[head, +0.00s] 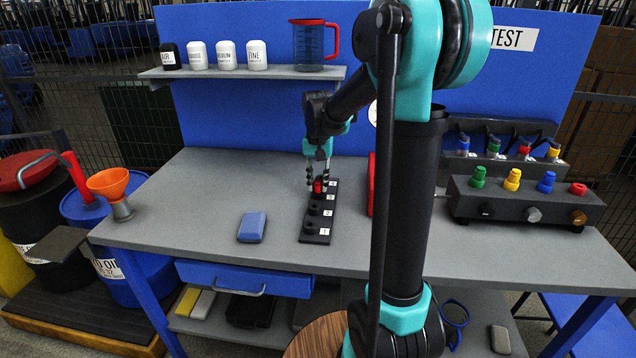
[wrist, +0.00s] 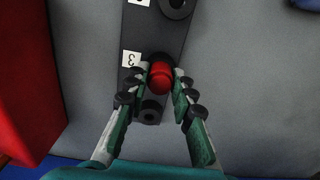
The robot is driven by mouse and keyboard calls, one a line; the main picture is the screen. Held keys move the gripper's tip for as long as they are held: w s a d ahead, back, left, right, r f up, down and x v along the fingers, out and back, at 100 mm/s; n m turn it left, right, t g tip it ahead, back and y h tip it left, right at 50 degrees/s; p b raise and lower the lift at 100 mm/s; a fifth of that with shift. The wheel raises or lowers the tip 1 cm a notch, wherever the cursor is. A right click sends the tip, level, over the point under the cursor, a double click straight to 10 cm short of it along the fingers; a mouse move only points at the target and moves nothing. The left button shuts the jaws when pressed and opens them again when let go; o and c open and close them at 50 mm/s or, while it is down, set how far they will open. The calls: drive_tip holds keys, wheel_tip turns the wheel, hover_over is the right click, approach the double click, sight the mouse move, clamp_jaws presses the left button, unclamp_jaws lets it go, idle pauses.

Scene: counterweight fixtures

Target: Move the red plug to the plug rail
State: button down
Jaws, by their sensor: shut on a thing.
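The red plug (head: 318,187) is between the fingertips of my gripper (head: 318,181), above the far half of a dark rail (head: 318,223) with numbered sockets. In the wrist view the red plug (wrist: 160,76) lies between both fingers of my gripper (wrist: 161,72), which is shut on it. It is over the rail (wrist: 157,34), beside the label 3. An empty socket shows just below the plug in that view, and another at the top. The plug's lower end is hidden, so I cannot tell whether it sits in a socket.
A blue block (head: 252,227) lies left of the rail. A red upright object (head: 371,184) stands close to its right. A dark box (head: 525,203) with coloured knobs stands at the right. The shelf (head: 245,73) holds jars and a jug (head: 310,45). The left tabletop is mostly clear.

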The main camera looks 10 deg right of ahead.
sight(318, 181)
drive_tip(key=shift+f, duration=0.1)
drive_tip(key=c, duration=1.2)
unclamp_jaws()
drive_tip(key=shift+r, duration=5.05)
